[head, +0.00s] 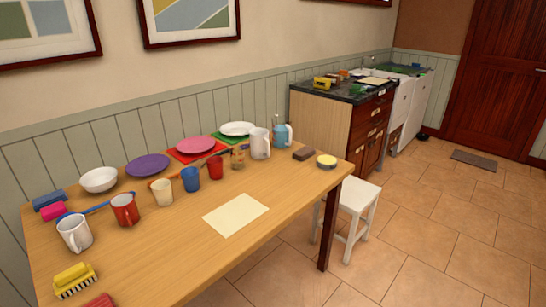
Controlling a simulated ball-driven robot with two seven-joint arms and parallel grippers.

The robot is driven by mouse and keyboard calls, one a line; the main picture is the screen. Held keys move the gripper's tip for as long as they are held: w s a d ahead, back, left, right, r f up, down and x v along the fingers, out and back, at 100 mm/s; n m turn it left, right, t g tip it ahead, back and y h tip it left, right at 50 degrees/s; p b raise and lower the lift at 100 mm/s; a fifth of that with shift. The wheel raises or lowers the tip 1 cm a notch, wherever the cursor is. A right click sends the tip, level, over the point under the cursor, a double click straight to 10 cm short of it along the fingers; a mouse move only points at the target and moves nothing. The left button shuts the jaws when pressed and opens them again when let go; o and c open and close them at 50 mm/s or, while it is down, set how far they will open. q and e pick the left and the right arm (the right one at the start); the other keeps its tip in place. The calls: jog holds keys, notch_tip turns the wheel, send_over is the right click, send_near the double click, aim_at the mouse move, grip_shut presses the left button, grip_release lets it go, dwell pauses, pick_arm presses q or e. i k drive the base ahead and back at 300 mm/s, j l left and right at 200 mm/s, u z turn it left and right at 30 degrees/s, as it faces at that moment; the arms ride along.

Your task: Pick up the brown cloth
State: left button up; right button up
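A small dark brown item (303,153) lies near the far right end of the wooden table (150,250), beside a round yellow-topped item (326,161). It looks like a small block or a folded cloth; I cannot tell which. A flat cream sheet (235,215) lies near the table's front edge. A flat brown mat (474,160) lies on the floor near the door. Neither of my grippers is in view.
Mugs and cups, such as a red mug (124,209), stand along the table with plates and a white bowl (99,180) behind. A yellow brush (74,280) lies at front left. A white stool (352,218) stands at the table's right end. Floor to the right is open.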

aim_at(301, 155)
jog(key=i+l+u, duration=0.15)
jog(key=u, duration=0.2)
jog(key=i+l+u, duration=0.2)
jog(key=u, duration=0.15)
jog(key=i+l+u, duration=0.15)
jog(key=l+u, duration=0.15)
